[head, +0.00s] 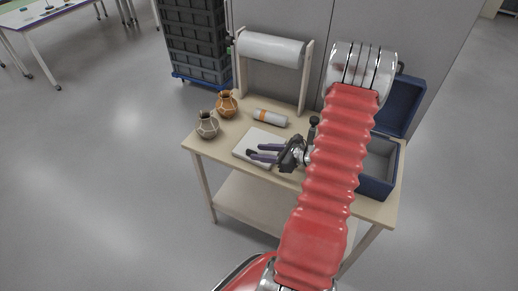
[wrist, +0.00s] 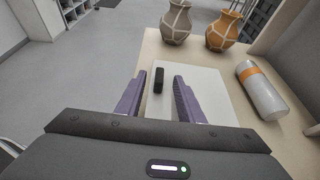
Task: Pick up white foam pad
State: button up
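The white foam pad (head: 262,137) lies flat on the wooden table, left of the middle. It also shows in the wrist view (wrist: 207,86), partly hidden by my fingers. My gripper (head: 251,153) has its two purple fingers apart, pointing left over the pad, with the black wrist at the pad's right side. In the wrist view my gripper (wrist: 159,77) is open, with nothing clamped. A small black block (wrist: 158,80) shows between the fingers against the pad. I cannot tell how high the fingers are above the pad.
A grey vase (head: 208,127) and an orange vase (head: 227,105) stand at the table's left. A white roll with an orange band (head: 270,118) lies behind the pad. A blue box (head: 380,165) with its lid up stands right. A paper roll stand (head: 271,49) is behind.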

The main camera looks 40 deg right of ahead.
aim_at(252, 152)
jog(key=shift+x, duration=1.85)
jog(key=shift+c, duration=0.6)
grip_shut()
